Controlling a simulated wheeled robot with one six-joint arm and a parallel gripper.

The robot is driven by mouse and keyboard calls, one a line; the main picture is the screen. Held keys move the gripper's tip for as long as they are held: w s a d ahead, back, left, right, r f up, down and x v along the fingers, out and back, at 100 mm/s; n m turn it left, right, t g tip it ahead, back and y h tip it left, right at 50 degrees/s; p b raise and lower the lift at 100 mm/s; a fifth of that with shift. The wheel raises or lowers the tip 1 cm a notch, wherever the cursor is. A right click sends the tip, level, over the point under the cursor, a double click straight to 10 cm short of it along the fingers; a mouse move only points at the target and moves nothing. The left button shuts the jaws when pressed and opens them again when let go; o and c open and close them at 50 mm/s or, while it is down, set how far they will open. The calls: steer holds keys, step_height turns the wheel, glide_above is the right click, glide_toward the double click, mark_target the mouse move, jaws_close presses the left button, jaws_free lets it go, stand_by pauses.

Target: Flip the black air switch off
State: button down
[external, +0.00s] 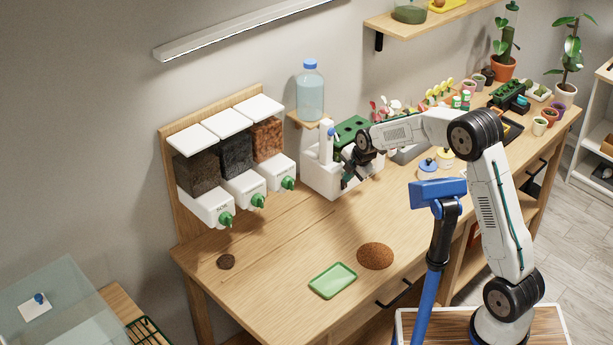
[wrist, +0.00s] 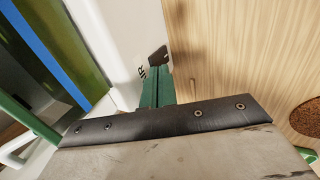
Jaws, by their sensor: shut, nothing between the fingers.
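The black air switch (wrist: 158,56) shows in the wrist view as a small dark tab on the white box (wrist: 123,40), beside the partly covered lettering "IR". In the external view the white box (external: 318,178) stands on the bench against the wall, and my gripper hides the switch. My gripper (external: 347,183) is at the box's front right side. In the wrist view its green fingers (wrist: 155,88) are shut together and empty, with their tips right by the switch. I cannot tell whether they touch it.
Soil dispensers (external: 235,190) stand left of the box. A water bottle (external: 310,90) is on a small shelf behind it. Blue and yellow lidded pots (external: 428,165) are to the right.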

steer(key=shift+s+d+r, duration=0.1)
stand_by(0.3)
steer(key=v, duration=1.1)
steer(key=shift+s+d+r, duration=0.2)
steer(key=shift+s+d, duration=0.1)
steer(key=s+d+r+m+g+h, duration=0.1)
steer(key=s+d+m, duration=1.2)
steer(key=s+d, duration=0.3)
steer(key=s+d+r+m+g+h, duration=0.1)
steer(key=s+d+m+h, duration=0.1)
steer(key=s+d+m, duration=1.2)
steer(key=s+d, duration=0.2)
steer(key=d, duration=0.6)
steer(key=shift+r+h, duration=0.3)
steer(key=shift+r, duration=0.05)
